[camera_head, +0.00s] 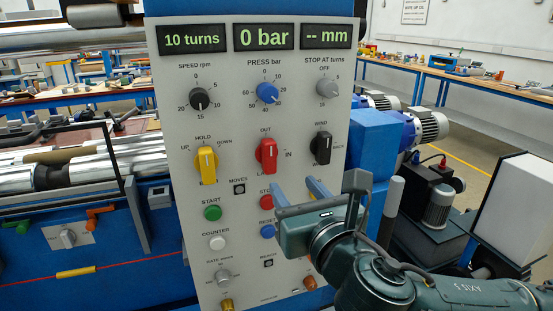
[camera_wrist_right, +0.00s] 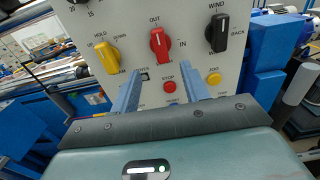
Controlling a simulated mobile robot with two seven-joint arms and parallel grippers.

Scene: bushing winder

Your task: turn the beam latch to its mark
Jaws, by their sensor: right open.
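The control panel (camera_head: 235,65) carries a red selector knob (camera_head: 267,156) labelled OUT at top and IN at right; the label under it is partly hidden and seems to begin "LA". It stands upright. My right gripper (camera_head: 293,182) is open and empty, its two blue fingers pointing at the panel just below and right of the red knob. In the right wrist view the red knob (camera_wrist_right: 159,45) shows above and between the fingertips, apart from them. My left gripper is out of view.
A yellow knob (camera_head: 206,163) sits left of the red one, a black WIND knob (camera_head: 321,148) right. Red STOP (camera_wrist_right: 169,87) and yellow JOG (camera_wrist_right: 214,79) buttons lie below. A blue RESET button (camera_head: 268,231) is near my gripper. Blue machinery (camera_head: 374,140) stands right of the panel.

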